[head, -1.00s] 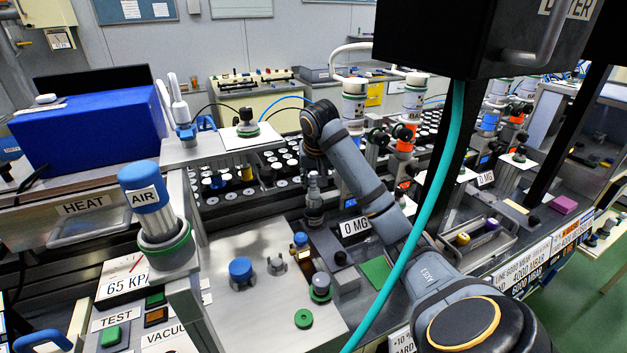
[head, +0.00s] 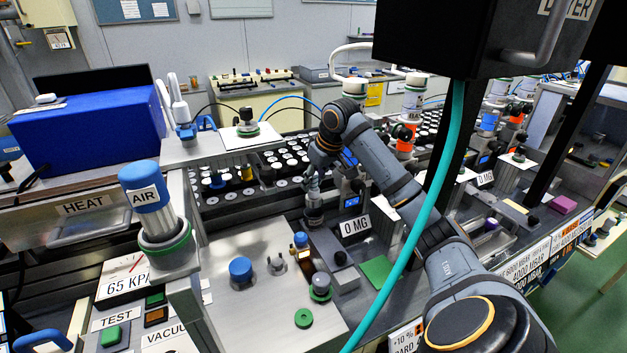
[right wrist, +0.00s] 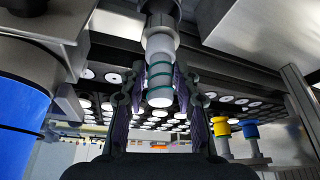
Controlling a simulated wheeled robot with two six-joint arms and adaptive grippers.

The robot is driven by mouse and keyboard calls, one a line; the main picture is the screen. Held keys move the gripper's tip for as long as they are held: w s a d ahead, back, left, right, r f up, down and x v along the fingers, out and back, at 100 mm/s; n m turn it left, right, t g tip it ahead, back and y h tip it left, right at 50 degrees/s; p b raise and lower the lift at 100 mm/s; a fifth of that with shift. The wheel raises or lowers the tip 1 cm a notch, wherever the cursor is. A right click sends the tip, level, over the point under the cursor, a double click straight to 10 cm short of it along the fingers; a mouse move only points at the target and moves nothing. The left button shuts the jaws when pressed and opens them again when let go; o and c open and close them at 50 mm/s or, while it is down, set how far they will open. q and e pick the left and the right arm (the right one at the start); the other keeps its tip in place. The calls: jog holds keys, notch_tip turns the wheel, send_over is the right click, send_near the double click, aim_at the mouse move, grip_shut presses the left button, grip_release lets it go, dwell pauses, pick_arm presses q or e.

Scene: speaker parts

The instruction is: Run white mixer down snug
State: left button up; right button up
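The white mixer (right wrist: 160,78), a white tube with a green spiral, sits on a grey collar (right wrist: 160,43) in the right wrist view. My right gripper (right wrist: 160,92) has one finger on each side of it. The fingers look open, with narrow gaps beside the tube. In the head view my right gripper (head: 313,180) is over the grey upright fitting (head: 314,215) behind the metal plate, and largely hides the mixer. Whether the mixer's thread is seated is not visible. My left gripper is not in view.
Close by are the 0 MG label (head: 355,225) with its small display, a green pad (head: 377,269), and the metal plate (head: 240,300) with a blue knob (head: 240,270). Vial racks (head: 230,195) lie behind. A teal hose (head: 415,235) hangs in front of my right arm.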

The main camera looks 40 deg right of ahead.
jog(key=shift+c, duration=0.8)
jog(key=m+h, duration=0.1)
jog(key=m, duration=0.2)
jog(key=shift+a, duration=0.15)
jog(key=m, duration=0.2)
jog(key=m+h, duration=0.1)
jog(key=m, duration=0.1)
jog(key=shift+g+h, duration=0.3)
jog(key=shift+g, duration=0.1)
jog(key=o, duration=0.5)
jog(key=shift+s, duration=0.1)
jog(key=shift+c, duration=0.2)
jog(key=shift+d, duration=0.2)
